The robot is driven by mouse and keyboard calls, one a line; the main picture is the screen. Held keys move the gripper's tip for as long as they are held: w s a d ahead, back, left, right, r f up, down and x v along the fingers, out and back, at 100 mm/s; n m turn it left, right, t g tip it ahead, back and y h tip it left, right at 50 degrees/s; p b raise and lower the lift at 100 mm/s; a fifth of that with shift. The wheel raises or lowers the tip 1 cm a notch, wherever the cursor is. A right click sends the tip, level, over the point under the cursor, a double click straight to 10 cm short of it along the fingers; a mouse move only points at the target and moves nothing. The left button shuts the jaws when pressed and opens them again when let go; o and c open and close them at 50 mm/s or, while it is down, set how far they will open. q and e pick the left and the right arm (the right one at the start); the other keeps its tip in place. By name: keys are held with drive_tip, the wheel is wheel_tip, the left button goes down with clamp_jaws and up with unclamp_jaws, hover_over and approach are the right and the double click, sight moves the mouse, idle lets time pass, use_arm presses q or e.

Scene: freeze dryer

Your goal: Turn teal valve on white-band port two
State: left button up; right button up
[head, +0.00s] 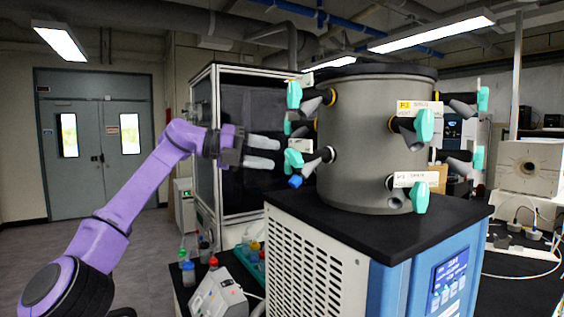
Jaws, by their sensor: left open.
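The grey drum (364,140) of the freeze dryer carries several ports with teal valves. At its left side are an upper valve (294,95) and a lower valve (293,158). On its front are an upper valve (424,125) and a lower valve (420,196). The upper ports show yellow bands; the lower ports' bands look pale, and port numbers are too small to read surely. My left gripper (263,152) is open and empty, its fingers pointing right, a short way left of the lower left valve in the picture. My right gripper is out of view.
The drum stands on a black-topped blue and white cabinet (313,262). A glass-fronted enclosure (250,105) stands behind my left gripper. Capped bottles (188,272) and a small white device (219,297) are below. More teal valves (479,158) stick out at the drum's right.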

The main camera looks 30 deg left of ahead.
use_arm(q)
drive_tip(key=v, duration=0.6)
drive_tip(key=shift+a, duration=0.15)
